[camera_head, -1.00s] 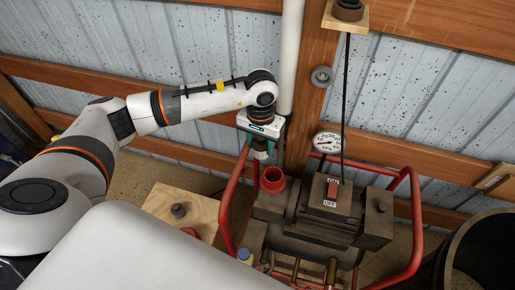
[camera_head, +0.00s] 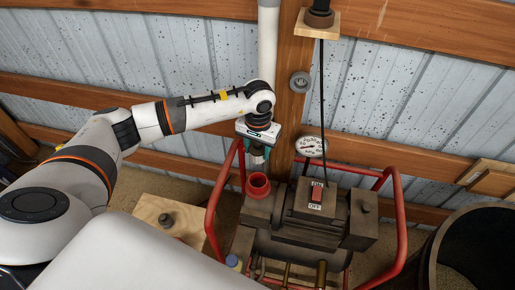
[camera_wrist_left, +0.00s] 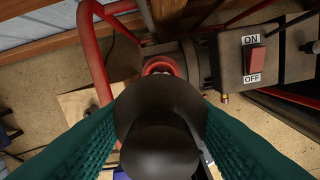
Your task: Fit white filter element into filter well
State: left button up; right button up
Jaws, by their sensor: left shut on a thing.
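My left gripper (camera_head: 258,154) has teal fingers and is shut on a piece with a dark rounded top (camera_wrist_left: 158,125), seen close up in the left wrist view. I take it for the filter element; its lower part shows only as a small greyish patch in the head view, and its white is not clear. The filter well, a red round cup (camera_head: 257,185), stands on the compressor just below the gripper. In the left wrist view the well's red rim (camera_wrist_left: 160,64) shows beyond the held piece, which partly covers it. The piece appears above the well, apart from it. My right gripper is not in view.
The compressor (camera_head: 310,215) has an on/off switch (camera_head: 316,195), a gauge (camera_head: 311,146) and a red tube frame (camera_head: 401,215) around it. A wooden block (camera_head: 150,212) stands left. A post and white pipe (camera_head: 268,45) rise behind the gripper. A dark bin (camera_head: 440,240) is right.

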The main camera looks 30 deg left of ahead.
pick_arm(q)
notch_tip(320, 180, down, 4)
jog(key=b, duration=0.3)
notch_tip(320, 180, down, 7)
jog(key=b, duration=0.7)
jog(key=shift+f+b, duration=0.1)
jog(key=shift+b, duration=0.45)
dwell(0.7)
jog(key=shift+f, duration=0.1)
jog(key=shift+f+b, duration=1.4)
jog(key=shift+s+a+f+b, duration=0.1)
jog(key=shift+f+b, duration=0.25)
jog(key=shift+f, duration=0.05)
jog(key=shift+r, duration=0.1)
jog(key=shift+r+p, duration=0.9)
jog(key=shift+r, duration=0.5)
